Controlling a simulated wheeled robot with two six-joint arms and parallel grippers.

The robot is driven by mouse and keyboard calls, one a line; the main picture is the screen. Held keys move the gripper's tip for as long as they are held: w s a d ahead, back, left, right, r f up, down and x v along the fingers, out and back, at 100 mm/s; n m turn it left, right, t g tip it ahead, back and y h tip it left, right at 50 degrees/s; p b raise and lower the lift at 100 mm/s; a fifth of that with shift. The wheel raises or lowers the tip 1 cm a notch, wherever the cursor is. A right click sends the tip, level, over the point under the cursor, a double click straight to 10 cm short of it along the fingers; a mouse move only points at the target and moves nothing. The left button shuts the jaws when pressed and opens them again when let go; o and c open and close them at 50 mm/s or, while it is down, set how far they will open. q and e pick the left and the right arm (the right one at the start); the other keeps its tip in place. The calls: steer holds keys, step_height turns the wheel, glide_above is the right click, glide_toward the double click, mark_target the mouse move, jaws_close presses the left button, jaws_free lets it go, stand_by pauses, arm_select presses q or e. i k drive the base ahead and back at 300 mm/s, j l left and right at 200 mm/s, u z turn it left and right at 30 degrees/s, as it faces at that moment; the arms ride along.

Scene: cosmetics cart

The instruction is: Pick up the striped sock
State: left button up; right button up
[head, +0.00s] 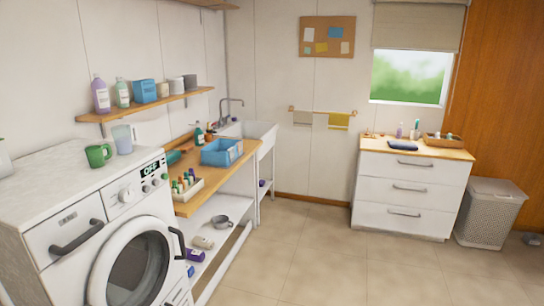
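I cannot make out a striped sock anywhere in the head view. A small grey item (532,239) lies on the floor at the right edge, beside the hamper, too small to identify. A small pale item (203,242) lies on the low shelf right of the washing machine, and I cannot tell what it is. The washing machine (88,196) has its round door shut, and its inside is dark. Neither of my grippers is in view.
A wooden counter (236,162) with a blue bin (222,152) runs to a sink (250,130). A white drawer cabinet (410,190) stands by the window, with a lidded grey hamper (489,213) to its right. The middle floor is clear.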

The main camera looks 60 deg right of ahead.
mark_target(231, 151)
steer(key=z, duration=1.7)
steer(key=j+u, duration=0.15)
steer(key=u, duration=2.05)
steer(key=z, duration=2.2)
